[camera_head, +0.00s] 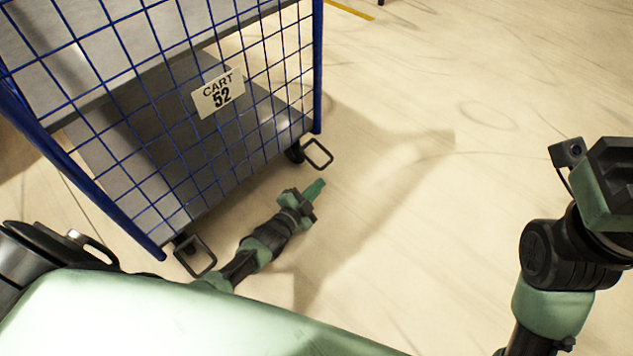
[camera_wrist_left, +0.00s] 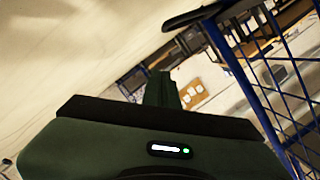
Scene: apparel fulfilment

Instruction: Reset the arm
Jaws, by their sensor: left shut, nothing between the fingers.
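My left gripper (camera_head: 314,190) points away from me over the floor, in front of the blue cart's lower right corner in the head view. Its green fingers are together and hold nothing. In the left wrist view the shut fingers (camera_wrist_left: 160,90) stand up from the gripper body at the middle. My right arm shows at the right edge of the head view, bent upward. A dark, blocky end with a small camera is at its top, but its fingers cannot be made out.
A blue wire-mesh cart (camera_head: 318,70) with grey shelves and a "CART 52" sign (camera_head: 218,93) stands at the left, close to my left arm. Its mesh also shows in the left wrist view (camera_wrist_left: 262,95). The pale floor (camera_head: 430,200) between my arms is clear.

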